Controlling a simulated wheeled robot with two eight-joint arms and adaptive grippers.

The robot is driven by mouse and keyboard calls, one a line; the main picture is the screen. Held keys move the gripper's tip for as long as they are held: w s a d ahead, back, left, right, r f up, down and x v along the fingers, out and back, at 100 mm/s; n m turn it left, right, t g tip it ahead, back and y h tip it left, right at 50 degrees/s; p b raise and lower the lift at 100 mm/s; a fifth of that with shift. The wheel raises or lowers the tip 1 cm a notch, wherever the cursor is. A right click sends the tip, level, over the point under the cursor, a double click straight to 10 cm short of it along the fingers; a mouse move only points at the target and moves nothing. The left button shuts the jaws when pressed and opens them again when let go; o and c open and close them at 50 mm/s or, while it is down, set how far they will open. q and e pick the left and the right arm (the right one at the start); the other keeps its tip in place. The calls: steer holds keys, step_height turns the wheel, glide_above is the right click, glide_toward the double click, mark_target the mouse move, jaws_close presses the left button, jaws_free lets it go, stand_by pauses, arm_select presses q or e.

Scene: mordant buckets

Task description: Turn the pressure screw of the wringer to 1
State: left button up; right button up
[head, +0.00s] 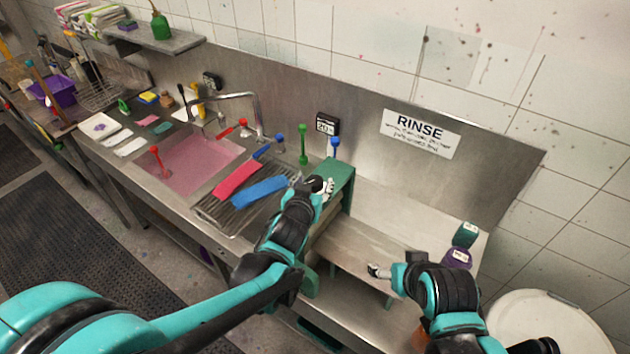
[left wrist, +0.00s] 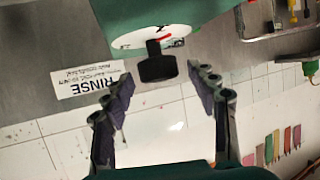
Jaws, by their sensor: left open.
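The wringer (head: 343,172) is a green frame standing at the right end of the drainer. In the left wrist view its green top (left wrist: 200,14) carries a white dial (left wrist: 130,40) with a red pointer, and the black knob of the pressure screw (left wrist: 157,68). The dial's numbers are not readable. My left gripper (head: 319,185) is at the wringer, open, and in the left wrist view its fingers (left wrist: 159,76) stand on both sides of the knob, apart from it. My right gripper (head: 377,271) is over the metal bench to the right; its opening is too small to judge.
The sink (head: 185,165) holds pink liquid. A red cloth (head: 238,180) and a blue cloth (head: 259,191) lie on the drainer beside my left arm. A faucet (head: 258,108) stands behind. A purple-and-green item (head: 460,256) sits on the right bench, near a white bin (head: 545,310).

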arm_select(q)
steer(key=shift+x, duration=0.9)
steer(key=shift+w, duration=0.1)
steer(key=shift+c, duration=0.2)
steer(key=c, duration=1.1)
steer(key=shift+d, duration=0.1)
steer(key=shift+f, duration=0.1)
